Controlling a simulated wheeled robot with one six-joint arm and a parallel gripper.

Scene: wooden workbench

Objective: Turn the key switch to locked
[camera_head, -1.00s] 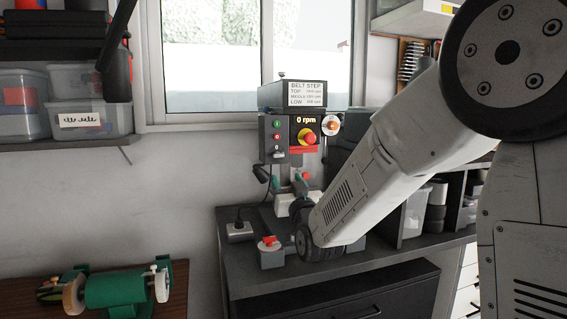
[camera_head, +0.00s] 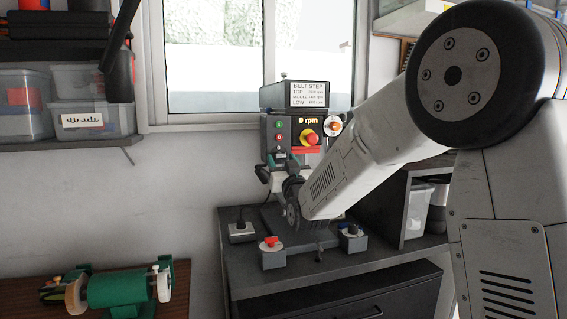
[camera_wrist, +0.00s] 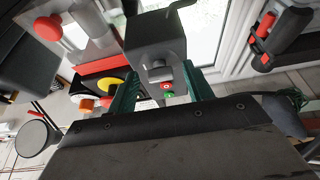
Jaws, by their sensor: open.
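The drill press control panel (camera_head: 292,134) carries a column of small round controls on its left: a green button (camera_head: 278,124), a red button (camera_head: 277,136) and a small dark switch that seems to be the key switch (camera_head: 278,148). The key's position is too small to read. My gripper (camera_wrist: 162,70) shows green fingers spread apart with nothing held. In the wrist view the red button (camera_wrist: 167,86) and green button (camera_wrist: 169,97) appear between the fingers, beside a grey block (camera_wrist: 154,40). In the head view my gripper is just below the panel's left side.
A red emergency knob (camera_head: 309,138) and orange dial (camera_head: 333,122) sit right of the buttons. Two small boxes, one with a red top (camera_head: 270,243) and one with a black knob (camera_head: 351,233), stand on the bench (camera_head: 240,263). A green grinder (camera_head: 118,288) stands at left.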

